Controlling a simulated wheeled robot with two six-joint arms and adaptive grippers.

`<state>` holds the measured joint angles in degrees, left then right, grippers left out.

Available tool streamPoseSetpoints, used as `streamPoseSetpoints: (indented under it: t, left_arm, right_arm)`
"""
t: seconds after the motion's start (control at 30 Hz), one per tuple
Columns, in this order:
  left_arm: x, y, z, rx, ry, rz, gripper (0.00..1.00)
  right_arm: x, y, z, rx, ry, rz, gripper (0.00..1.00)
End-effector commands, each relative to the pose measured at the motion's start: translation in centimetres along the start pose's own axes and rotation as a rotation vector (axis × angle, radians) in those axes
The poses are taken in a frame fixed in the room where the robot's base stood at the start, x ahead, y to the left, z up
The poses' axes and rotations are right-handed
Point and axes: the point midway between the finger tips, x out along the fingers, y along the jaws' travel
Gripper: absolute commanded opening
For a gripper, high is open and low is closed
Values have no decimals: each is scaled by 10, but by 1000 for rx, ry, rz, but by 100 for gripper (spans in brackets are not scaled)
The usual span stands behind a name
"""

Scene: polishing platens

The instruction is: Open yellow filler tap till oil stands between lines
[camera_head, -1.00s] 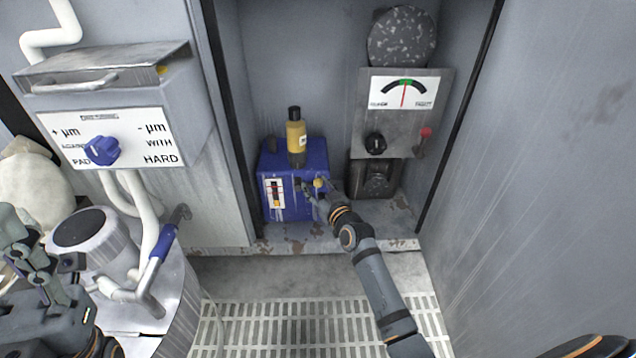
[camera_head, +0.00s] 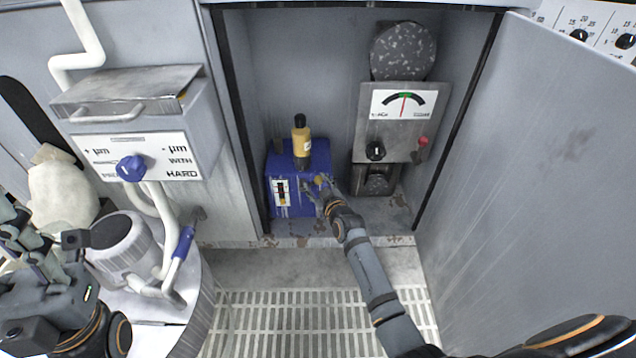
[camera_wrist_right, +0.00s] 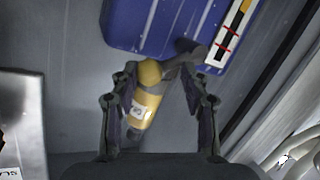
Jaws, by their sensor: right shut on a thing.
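The blue oil box (camera_head: 290,165) stands on the cabinet floor with a yellow oil bottle (camera_head: 302,146) upright on top. Its white-framed sight gauge (camera_head: 282,192) has red lines and shows yellow at its low end with dark above. In the right wrist view, where the box appears upside down, the gauge (camera_wrist_right: 230,35) is partly cut off; I cannot tell the exact level. My right gripper (camera_head: 318,190) is shut on the yellow filler tap (camera_head: 320,180), whose yellow knob (camera_wrist_right: 150,72) shows by one finger. My left gripper (camera_head: 30,235) is far left, away from the box; its opening is unclear.
A dial unit (camera_head: 403,105) with a black knob and red button is right of the box. The open cabinet door (camera_head: 520,170) bounds the right side.

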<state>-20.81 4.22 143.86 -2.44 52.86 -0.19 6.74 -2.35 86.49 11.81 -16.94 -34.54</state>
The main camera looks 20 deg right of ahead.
Motion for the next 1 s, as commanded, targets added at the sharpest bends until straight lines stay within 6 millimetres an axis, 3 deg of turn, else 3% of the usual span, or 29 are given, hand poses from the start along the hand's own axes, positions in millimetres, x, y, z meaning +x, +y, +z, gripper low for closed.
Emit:
streamPoseSetpoints:
  t: [0.23,0.27,0.47,0.8,1.0]
  left_arm:
    - [-1,0,1,0,-3,1,40]
    - [-1,0,1,0,-3,1,40]
    - [-1,0,1,0,-5,1,40]
    - [-2,0,2,1,-11,0,40]
    - [-2,0,2,1,-8,0,40]
  right_arm:
    - [0,-6,3,15,-7,-8,0]
    - [0,-6,3,15,-7,-9,49]
    - [0,-4,2,11,-5,-6,75]
    - [-3,-2,2,6,-2,-3,75]
    - [-38,-3,2,6,-3,-3,75]
